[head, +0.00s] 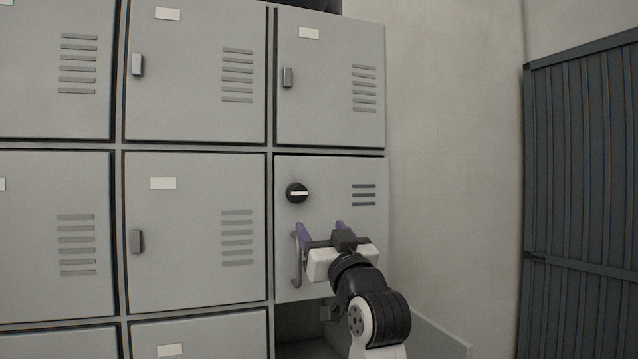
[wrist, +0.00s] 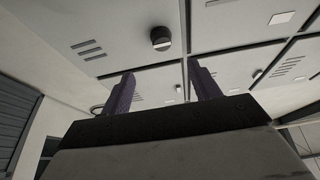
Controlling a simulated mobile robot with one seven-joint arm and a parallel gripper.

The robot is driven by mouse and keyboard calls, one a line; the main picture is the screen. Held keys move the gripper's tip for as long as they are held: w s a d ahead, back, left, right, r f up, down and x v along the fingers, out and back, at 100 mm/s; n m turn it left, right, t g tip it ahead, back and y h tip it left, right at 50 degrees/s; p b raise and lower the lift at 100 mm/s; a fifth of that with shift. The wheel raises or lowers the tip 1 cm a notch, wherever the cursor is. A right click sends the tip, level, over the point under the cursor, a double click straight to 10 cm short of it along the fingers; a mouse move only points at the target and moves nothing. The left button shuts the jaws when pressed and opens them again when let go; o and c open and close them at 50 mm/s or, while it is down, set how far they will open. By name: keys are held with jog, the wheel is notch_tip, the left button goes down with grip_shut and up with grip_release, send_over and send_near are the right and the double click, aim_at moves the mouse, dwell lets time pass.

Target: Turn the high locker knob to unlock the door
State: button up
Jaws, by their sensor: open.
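The black round knob (head: 297,193) sits on the upper left of a grey locker door (head: 325,215) in the right column. Its pale bar looks level in the head view. The door is shut in its frame. My gripper (head: 322,228) is open and empty, with purple fingers pointing toward the door, below and to the right of the knob. In the wrist view the knob (wrist: 161,38) shows beyond the gap between the fingertips (wrist: 161,70), apart from them. The door's vertical bar handle (head: 297,258) is partly behind the left finger.
The compartment below (head: 300,330) is open, and its door (head: 435,335) swings out at the lower right beside my arm. Other shut lockers with small latches (head: 137,241) fill the left. A plain wall (head: 450,150) and a dark ribbed panel (head: 580,200) stand right.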

aim_at(299, 196)
jog(key=p+x, duration=0.6)
jog(key=x, duration=0.6)
jog(key=shift+w+a+r, duration=0.25)
jog(key=shift+r, duration=0.05)
jog(key=shift+w+a, duration=0.1)
jog(key=shift+w, duration=0.3)
jog(key=c, duration=1)
